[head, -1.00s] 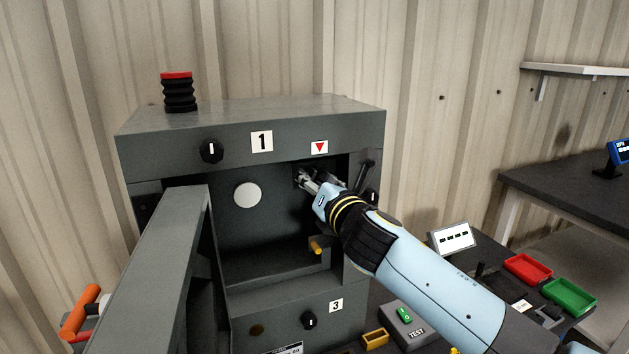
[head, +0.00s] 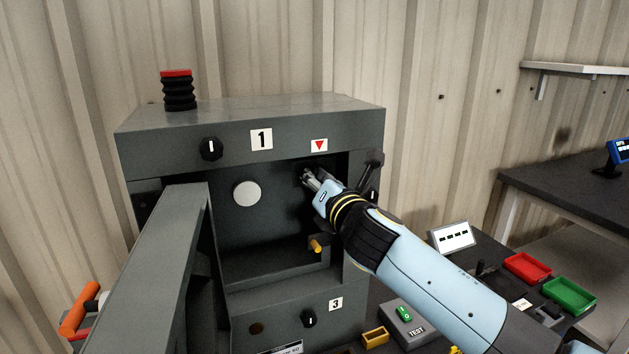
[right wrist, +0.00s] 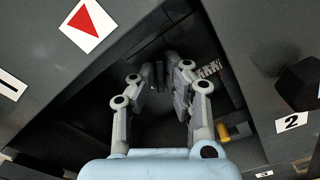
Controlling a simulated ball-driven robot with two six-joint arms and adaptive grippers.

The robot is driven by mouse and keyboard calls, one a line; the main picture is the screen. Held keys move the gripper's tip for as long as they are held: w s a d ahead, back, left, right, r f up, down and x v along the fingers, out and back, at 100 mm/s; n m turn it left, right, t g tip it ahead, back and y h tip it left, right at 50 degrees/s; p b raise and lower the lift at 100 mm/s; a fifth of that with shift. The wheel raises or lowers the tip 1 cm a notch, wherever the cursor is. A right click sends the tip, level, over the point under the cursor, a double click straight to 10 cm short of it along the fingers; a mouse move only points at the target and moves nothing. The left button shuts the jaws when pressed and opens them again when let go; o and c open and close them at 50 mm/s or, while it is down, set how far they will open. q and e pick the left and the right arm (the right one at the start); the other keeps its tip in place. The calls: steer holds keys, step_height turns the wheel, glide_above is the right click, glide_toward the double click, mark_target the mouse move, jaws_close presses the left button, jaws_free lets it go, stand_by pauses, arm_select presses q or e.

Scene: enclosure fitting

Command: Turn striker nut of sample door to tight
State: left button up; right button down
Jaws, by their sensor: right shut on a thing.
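The sample door (head: 165,265) is a grey panel swung open at the left front of the grey enclosure (head: 250,112). My right gripper (head: 308,176) reaches into the upper right of the open bay, below the red triangle label (head: 319,146). In the right wrist view its fingers (right wrist: 158,80) are closed around a small dark part, which I take to be the striker nut (right wrist: 158,74). The fingers hide most of it, and its tightness cannot be read. My left gripper is not in view.
A white disc (head: 247,194) is on the bay's back wall. A yellow-tipped peg (head: 315,245) sits lower right in the bay. A black lever (head: 372,172) stands beside my wrist at the right. Red (head: 528,268) and green (head: 569,297) trays lie on the bench.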

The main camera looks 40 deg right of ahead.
steer(key=shift+a+m+b, duration=0.1)
steer(key=shift+m+b, duration=5.35)
steer(key=shift+m, duration=9.05)
